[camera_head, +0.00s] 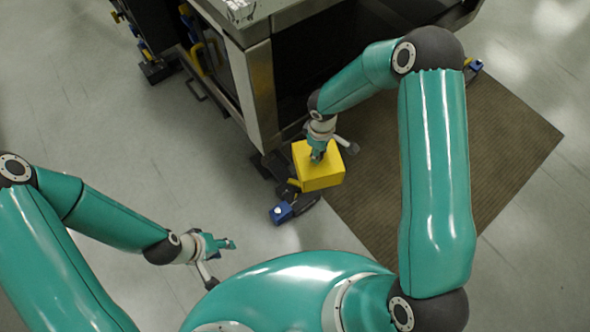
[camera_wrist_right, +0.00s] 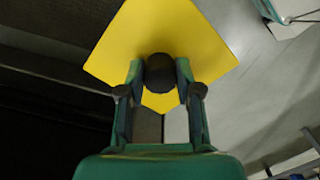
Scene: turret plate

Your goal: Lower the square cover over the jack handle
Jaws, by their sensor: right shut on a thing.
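The square cover (camera_head: 322,176) is a bright yellow box shape near the lower corner of the dark machine. My right gripper (camera_head: 317,156) is above it, shut on the dark round knob (camera_wrist_right: 160,74) on its top. In the right wrist view the yellow cover (camera_wrist_right: 165,30) spreads out beyond the fingertips. A jack with a blue part (camera_head: 283,212) and dark parts is partly visible just left of and below the cover. Its handle is not clearly seen; the cover may hide it. I cannot tell the cover's height. My left gripper (camera_head: 227,243) hangs away from the cover, at lower left.
The machine (camera_head: 262,95) with its pale metal edge stands close behind the cover. A brown ribbed mat (camera_head: 500,150) lies to the right. More blue and yellow fittings (camera_head: 195,55) stand at the machine's far left corner. Grey floor (camera_head: 120,140) at left is clear.

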